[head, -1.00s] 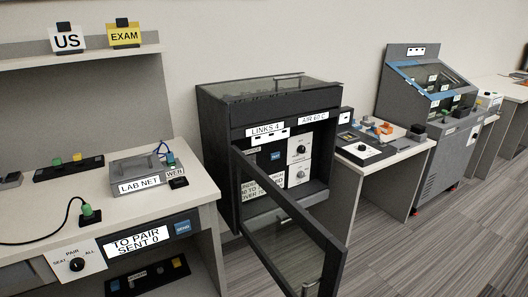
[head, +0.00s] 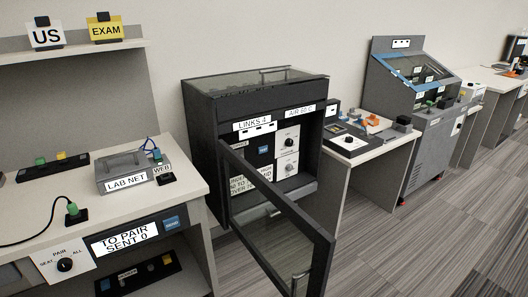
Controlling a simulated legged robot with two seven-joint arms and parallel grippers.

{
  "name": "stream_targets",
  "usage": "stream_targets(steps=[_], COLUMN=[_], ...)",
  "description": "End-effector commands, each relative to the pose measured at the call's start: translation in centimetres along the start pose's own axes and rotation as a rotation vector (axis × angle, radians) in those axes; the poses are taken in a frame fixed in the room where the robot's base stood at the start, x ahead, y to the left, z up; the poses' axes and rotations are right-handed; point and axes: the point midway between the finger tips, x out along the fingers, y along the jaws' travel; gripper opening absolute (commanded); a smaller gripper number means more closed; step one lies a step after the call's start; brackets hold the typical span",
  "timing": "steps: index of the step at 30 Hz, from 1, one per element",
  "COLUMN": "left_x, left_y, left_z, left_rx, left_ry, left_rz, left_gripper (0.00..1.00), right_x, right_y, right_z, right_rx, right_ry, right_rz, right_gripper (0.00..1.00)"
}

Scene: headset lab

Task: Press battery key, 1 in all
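No key that I can read as a battery key shows in the head view. A dark panel (head: 141,278) with several small coloured keys sits low under the left desk, its lettering too small to read surely. Above it are a PAIR dial (head: 65,265), a display reading TO PAIR SENT 0 (head: 124,238) and a blue key (head: 172,222). A dark cabinet (head: 207,140) labelled LINKS 4 stands in the middle with its glass door (head: 275,231) swung open. Inside are white panels with knobs (head: 288,153) and a small blue key (head: 263,150). Neither gripper is in view.
The open door juts out over the carpet (head: 400,250). A LAB NET box (head: 125,172) and a strip with green and yellow keys (head: 52,167) sit on the left desk. Right of the cabinet are a small table (head: 375,153) and a blue-grey console (head: 425,150).

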Motion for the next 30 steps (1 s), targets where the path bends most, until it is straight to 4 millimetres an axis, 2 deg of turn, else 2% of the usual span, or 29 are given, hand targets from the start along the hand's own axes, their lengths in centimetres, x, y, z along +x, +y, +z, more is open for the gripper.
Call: stream_targets(steps=[1,4,5,30], left_x=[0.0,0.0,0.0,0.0], left_y=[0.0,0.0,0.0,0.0], left_z=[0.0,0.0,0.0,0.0], left_rx=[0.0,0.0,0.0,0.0], left_ry=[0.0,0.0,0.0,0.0], left_rz=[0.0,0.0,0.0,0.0], left_gripper=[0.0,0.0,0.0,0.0], right_x=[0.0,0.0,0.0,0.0], right_y=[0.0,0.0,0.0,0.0], right_z=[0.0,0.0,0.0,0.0], right_rx=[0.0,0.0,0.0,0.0], right_ry=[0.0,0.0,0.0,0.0], right_rz=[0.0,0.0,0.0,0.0], right_gripper=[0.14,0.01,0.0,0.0])
